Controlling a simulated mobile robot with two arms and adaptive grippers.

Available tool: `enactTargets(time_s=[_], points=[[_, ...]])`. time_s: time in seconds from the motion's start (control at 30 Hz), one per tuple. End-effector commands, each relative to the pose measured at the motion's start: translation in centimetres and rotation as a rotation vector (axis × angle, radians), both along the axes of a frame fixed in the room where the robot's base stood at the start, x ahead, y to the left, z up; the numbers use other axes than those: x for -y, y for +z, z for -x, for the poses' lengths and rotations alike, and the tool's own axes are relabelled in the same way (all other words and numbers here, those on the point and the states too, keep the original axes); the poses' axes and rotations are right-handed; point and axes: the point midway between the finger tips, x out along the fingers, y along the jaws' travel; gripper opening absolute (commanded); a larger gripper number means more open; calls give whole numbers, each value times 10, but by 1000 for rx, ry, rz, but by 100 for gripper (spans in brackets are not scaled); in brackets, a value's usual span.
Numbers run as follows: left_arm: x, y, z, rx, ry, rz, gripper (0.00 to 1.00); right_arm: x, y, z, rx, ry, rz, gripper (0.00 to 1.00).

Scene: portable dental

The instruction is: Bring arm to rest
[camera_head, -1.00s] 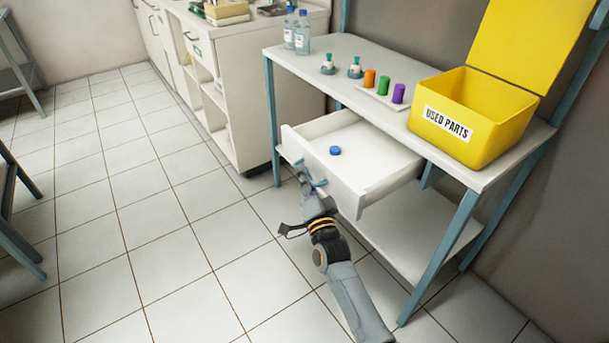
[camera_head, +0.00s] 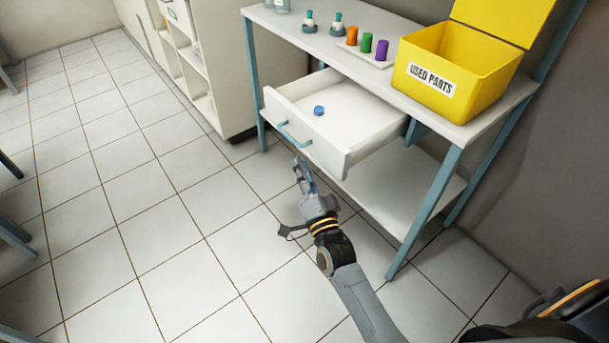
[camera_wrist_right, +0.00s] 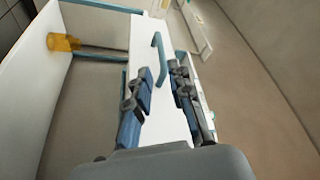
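My right gripper (camera_head: 300,168) is just in front of and below the open drawer (camera_head: 345,160) of the table. In the right wrist view, the two fingers of my right gripper (camera_wrist_right: 160,95) are apart with nothing between their tips. The blue drawer handle (camera_head: 293,134) is clear of the fingers. The handle (camera_wrist_right: 158,55) also shows beyond the fingertips in the right wrist view, on the white drawer front. A blue round cap (camera_head: 319,110) lies inside the drawer. My left gripper is not in view.
On the white table (camera_head: 385,85) stand a yellow box (camera_head: 480,75) marked USED PARTS and a small tray with orange (camera_head: 352,35), green (camera_head: 367,43) and purple (camera_head: 382,50) pieces. A white cabinet (camera_head: 215,70) stands at the left. The tiled floor (camera_head: 150,220) is open left of my arm.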

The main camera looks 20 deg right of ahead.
Motion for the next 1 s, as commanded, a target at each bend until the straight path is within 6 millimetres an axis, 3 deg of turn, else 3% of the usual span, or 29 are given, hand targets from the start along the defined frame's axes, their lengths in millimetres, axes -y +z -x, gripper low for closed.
enactTargets(time_s=[0.2, 0.77, 0.87, 0.97, 1.0], points=[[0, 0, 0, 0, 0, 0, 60, 1, -4, 19, 0, 0, 1, 21], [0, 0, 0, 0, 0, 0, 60, 0, -7, 21, -9, 1, 8, 21], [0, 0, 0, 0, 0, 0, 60, -3, -28, 24, -75, 18, 61, 21], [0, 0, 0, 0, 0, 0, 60, -10, -77, 36, -228, 60, 189, 21], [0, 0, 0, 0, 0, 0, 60, -13, -102, 45, -308, 86, 258, 21]])
